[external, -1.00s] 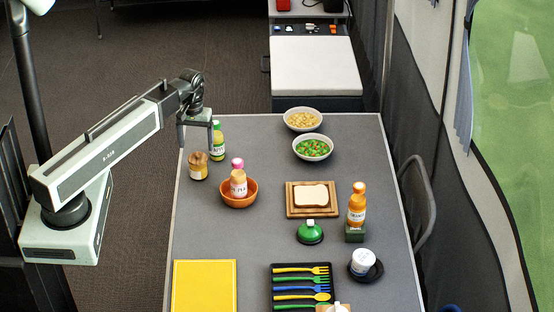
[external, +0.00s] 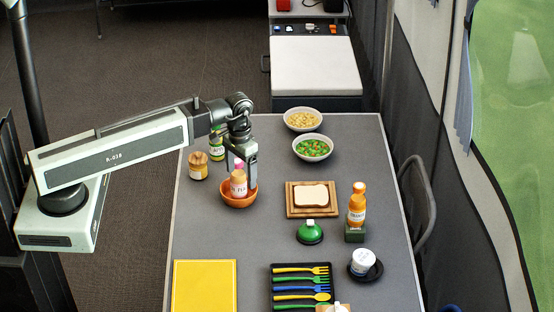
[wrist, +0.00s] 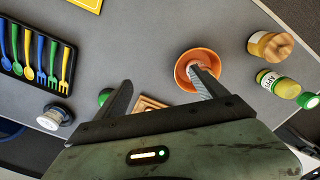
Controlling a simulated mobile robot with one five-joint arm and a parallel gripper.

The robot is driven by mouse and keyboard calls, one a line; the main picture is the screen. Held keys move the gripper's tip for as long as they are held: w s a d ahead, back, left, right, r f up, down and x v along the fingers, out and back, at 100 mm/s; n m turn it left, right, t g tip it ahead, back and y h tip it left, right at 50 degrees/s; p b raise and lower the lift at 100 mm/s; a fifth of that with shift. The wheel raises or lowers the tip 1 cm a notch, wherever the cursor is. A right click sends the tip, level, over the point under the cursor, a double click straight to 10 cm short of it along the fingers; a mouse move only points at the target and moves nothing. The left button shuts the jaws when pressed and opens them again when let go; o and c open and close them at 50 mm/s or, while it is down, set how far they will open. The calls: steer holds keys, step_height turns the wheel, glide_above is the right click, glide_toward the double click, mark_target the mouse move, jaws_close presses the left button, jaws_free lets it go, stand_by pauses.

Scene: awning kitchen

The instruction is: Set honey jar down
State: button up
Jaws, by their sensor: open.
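The jar with amber contents and a tan lid (external: 198,167), which looks like the honey jar, stands on the table's left side; it also shows in the wrist view (wrist: 268,45). Its label is too small to read. My gripper (external: 247,174) is open and empty, to the right of the jar. In the wrist view (wrist: 160,78) its fingers are spread apart. One finger overlaps the orange bowl (wrist: 181,75), which holds a bottle with a pink cap (external: 238,184); I cannot tell whether they touch.
A green-labelled bottle (external: 217,145) stands behind the jar. A bread board (external: 291,211), a green round item (external: 310,234) and an orange bottle (external: 357,205) stand to the right. A yellow mat (external: 205,285) and cutlery tray (external: 272,292) lie in front. Table between bowl and board is clear.

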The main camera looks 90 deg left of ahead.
steer(key=w+d+m, duration=0.3)
steer(key=d+m, duration=0.5)
steer(key=d, duration=1.8)
